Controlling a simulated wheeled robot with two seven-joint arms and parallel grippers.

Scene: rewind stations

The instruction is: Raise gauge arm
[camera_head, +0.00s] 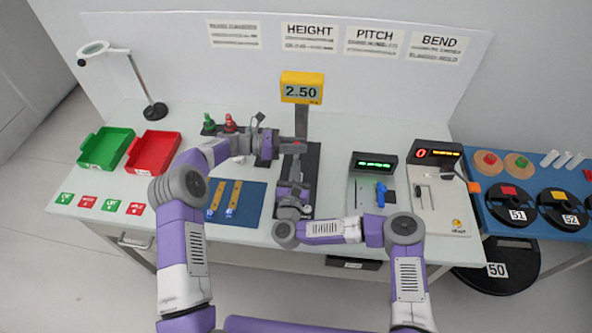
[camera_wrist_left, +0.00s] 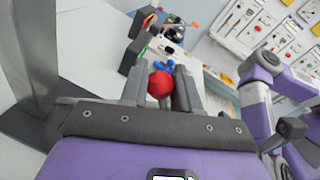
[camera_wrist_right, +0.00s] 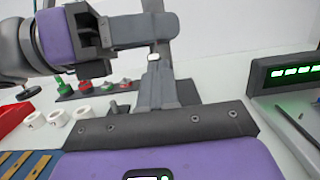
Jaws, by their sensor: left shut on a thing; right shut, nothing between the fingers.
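The height gauge has a yellow display (camera_head: 302,88) reading 2.50 on a grey post (camera_head: 301,122) above a dark base (camera_head: 311,160). My left gripper (camera_head: 284,149) is beside the post, above the base. In the left wrist view a round red knob (camera_wrist_left: 159,86) sits between its closed fingers. The gauge arm is mostly hidden by my gripper in the head view. My right gripper (camera_head: 294,186) is over the front part of the base. In the right wrist view its fingers (camera_wrist_right: 155,68) are shut together and empty, just below the left gripper's fingers.
A blue mat (camera_head: 256,200) with gold strips lies left of the gauge. Green (camera_head: 87,150) and red (camera_head: 137,155) trays stand at the left. The pitch station (camera_head: 361,190) and bend station (camera_head: 450,200) stand to the right. A blue side table (camera_head: 487,200) holds black discs.

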